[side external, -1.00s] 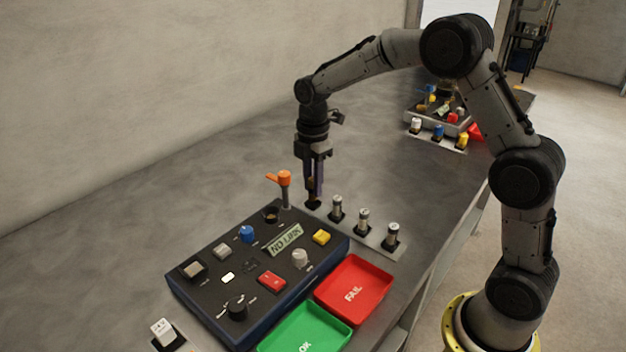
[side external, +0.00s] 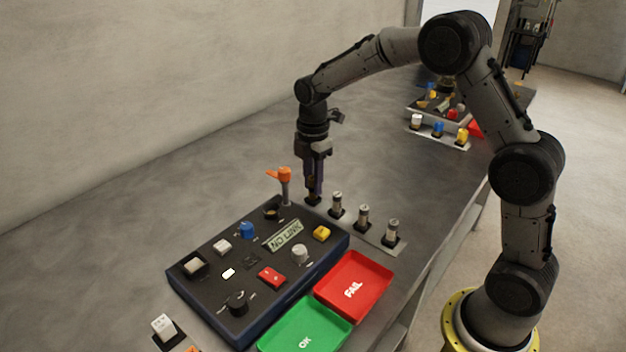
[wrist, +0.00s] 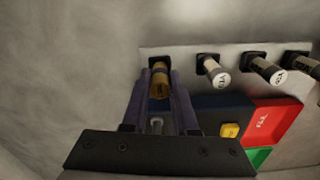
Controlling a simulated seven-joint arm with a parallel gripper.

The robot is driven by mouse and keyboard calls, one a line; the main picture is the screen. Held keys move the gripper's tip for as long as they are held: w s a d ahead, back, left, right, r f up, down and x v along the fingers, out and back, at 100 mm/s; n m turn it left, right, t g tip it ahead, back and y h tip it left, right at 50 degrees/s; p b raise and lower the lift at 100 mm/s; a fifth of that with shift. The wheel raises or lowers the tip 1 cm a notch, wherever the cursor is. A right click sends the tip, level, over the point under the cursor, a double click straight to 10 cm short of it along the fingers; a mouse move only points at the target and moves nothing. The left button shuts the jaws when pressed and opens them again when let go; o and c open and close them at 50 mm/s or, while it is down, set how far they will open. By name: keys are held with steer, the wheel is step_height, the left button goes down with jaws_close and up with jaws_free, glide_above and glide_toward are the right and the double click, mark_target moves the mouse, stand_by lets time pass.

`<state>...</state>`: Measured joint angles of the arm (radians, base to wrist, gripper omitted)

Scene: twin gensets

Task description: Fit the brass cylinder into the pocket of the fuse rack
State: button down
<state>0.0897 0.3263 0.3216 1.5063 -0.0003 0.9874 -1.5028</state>
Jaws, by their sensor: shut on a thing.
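My gripper (side external: 313,192) points down over the far-left end of the fuse rack (side external: 376,237). In the wrist view, my gripper (wrist: 158,85) is shut on the brass cylinder (wrist: 159,83), which sits between the two dark fingers. The cylinder's far end is at the black pocket (wrist: 153,61) at the left end of the rack plate (wrist: 231,60). The fingers and the cylinder hide part of that pocket. I cannot tell how deep the cylinder sits in it.
Silver fuses (side external: 363,216) stand in the other sockets. An orange-topped post (side external: 285,186) rises close left of my gripper. The control panel (side external: 220,285) lies in front, with a red FAIL tray (side external: 372,272) and green OK tray (side external: 285,338).

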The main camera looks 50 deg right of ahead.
steer(key=shift+f, duration=0.6)
stand_by(1.1)
steer(key=shift+c, duration=1)
jaws_free()
steer(key=shift+r, duration=0.1)
steer(key=shift+r, duration=3.4)
